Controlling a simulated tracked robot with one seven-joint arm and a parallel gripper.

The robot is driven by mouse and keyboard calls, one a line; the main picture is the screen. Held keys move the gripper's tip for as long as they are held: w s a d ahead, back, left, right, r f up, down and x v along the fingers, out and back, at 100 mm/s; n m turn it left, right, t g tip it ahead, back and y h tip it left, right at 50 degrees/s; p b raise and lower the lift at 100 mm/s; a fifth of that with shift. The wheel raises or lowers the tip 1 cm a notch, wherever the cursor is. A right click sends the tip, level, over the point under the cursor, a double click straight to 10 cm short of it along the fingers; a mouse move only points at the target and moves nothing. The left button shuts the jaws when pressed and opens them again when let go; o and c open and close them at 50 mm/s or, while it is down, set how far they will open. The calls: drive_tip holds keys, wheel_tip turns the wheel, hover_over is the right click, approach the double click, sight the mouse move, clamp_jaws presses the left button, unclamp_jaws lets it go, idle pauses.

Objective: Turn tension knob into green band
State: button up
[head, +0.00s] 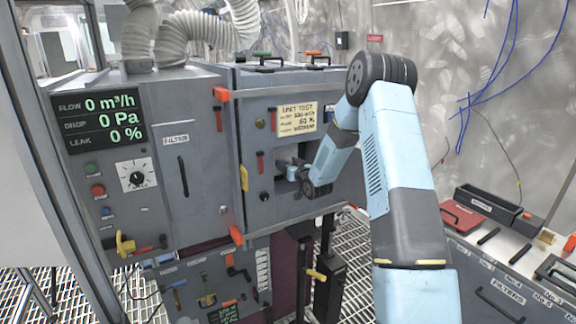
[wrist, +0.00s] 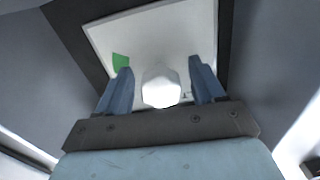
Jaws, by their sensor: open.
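The tension knob (wrist: 161,88) is a pale, many-sided knob in the wrist view. It sits in front of a white plate (wrist: 150,35) with a green band (wrist: 120,63) at the plate's left. My gripper (wrist: 162,72) is open, with one blue finger on each side of the knob and a visible gap to each. In the head view my gripper (head: 290,173) reaches into a square recess in the grey cabinet front. The knob is not clearly visible there. I cannot tell where the knob's pointer stands.
Grey recess walls surround the gripper closely. The cabinet front carries a yellow handle (head: 243,178), a cream note (head: 297,119) and red latches. A display (head: 100,118) reads 0 m³/h, 0 Pa and 0 %. A bench with a red case (head: 462,216) stands at right.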

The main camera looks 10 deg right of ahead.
drive_tip(key=shift+c, duration=0.2)
drive_tip(key=c, duration=0.9)
drive_tip(key=shift+n, duration=0.3)
drive_tip(key=n, duration=1)
drive_tip(key=shift+d, duration=0.1)
idle(0.3)
drive_tip(key=o, duration=0.9)
